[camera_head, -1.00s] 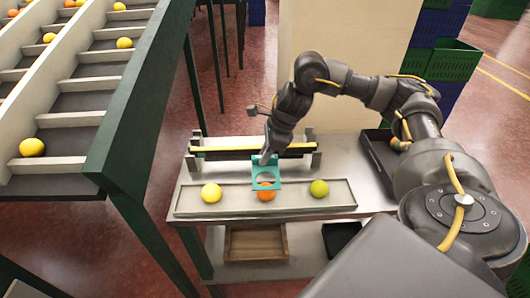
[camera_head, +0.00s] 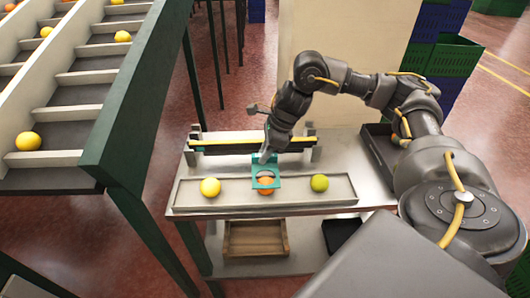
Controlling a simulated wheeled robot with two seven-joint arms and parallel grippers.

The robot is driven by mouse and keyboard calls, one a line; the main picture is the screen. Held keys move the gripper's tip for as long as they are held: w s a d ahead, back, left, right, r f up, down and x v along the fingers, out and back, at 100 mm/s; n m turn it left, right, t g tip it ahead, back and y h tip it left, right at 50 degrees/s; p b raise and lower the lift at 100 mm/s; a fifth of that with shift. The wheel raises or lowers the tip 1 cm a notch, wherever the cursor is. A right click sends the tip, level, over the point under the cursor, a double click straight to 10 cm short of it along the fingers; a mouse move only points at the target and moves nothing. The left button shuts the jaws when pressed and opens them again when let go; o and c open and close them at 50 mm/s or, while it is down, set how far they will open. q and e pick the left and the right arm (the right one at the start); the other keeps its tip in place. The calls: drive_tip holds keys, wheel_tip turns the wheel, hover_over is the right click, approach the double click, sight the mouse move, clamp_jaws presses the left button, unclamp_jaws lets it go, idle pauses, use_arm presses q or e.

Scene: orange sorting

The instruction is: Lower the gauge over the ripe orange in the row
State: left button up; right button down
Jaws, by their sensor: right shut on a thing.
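A row of three fruits lies in a shallow grey tray (camera_head: 230,207) on the metal table: a yellow one (camera_head: 210,187) at the left, a ripe orange (camera_head: 265,186) in the middle and a green one (camera_head: 319,183) at the right. My right gripper (camera_head: 266,158) is shut on the teal gauge (camera_head: 267,170), a flat plate with a round hole. The gauge is at the middle orange, whose orange skin shows through the hole and below the plate's lower edge. I cannot tell whether they touch. My left gripper is not in view.
A rack with a yellow bar (camera_head: 225,142) stands behind the tray. A dark bin (camera_head: 378,150) is at the table's right. A wooden crate (camera_head: 255,238) sits on the lower shelf. A sloped conveyor (camera_head: 90,95) with fruit is at the left.

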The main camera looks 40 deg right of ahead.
drive_tip(key=shift+f+b, duration=1.95)
drive_tip(key=shift+f, duration=0.4)
drive_tip(key=shift+r, duration=0.15)
idle(0.8)
drive_tip(key=shift+r+p, duration=3.15)
drive_tip(key=shift+r, duration=0.8)
